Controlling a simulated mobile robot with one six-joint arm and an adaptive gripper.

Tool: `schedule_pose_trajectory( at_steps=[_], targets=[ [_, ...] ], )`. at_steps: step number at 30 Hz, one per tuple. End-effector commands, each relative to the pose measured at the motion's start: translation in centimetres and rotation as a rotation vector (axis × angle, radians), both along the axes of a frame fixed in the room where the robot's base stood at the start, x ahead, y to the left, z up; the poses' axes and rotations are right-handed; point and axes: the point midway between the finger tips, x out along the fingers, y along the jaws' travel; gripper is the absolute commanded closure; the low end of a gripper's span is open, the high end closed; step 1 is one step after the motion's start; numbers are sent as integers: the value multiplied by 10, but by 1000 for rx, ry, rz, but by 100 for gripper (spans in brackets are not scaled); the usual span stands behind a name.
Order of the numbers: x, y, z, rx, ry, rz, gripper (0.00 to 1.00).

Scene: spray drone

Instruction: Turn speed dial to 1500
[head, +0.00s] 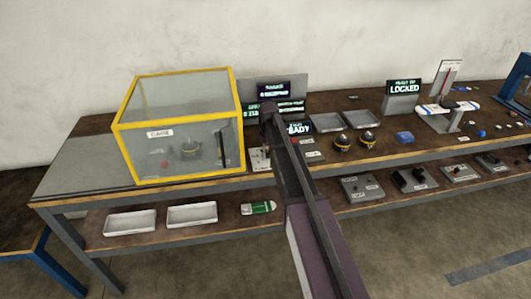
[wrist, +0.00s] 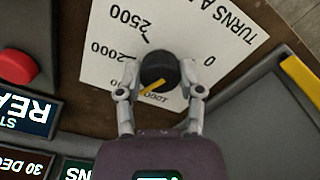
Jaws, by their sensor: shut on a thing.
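The speed dial (wrist: 156,66) is a round black knob with a yellow pointer line, on a white scale plate (wrist: 190,25) in the wrist view. The plate reads upside down, with 2500, 2000 and 0 legible. My gripper (wrist: 159,76) is shut on the dial, one finger on its left side and one on its right. The yellow pointer slants to the lower left, towards a partly covered label that looks like 1500. I cannot tell if it lines up exactly. In the head view my arm covers the dial.
A red button (wrist: 17,66) and lit displays (wrist: 28,110) lie left of the dial, and a grey tray-like part with a yellow strip (wrist: 300,76) lies right. In the head view a yellow-framed cage (head: 180,127) stands close left of my arm. Two dark round objects (head: 354,142) sit right.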

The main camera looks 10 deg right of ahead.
Motion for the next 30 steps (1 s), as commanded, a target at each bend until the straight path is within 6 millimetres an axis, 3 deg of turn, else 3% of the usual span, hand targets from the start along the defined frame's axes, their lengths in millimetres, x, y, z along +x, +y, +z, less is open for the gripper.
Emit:
schedule_pose_trajectory(
  at_steps=[14,15,18,30],
  targets=[
    [-1,0,0,0,1,-52,99],
    [-1,0,0,0,1,-52,42],
    [-1,0,0,0,1,-52,17],
    [0,0,0,0,1,-51,17]
  ],
)
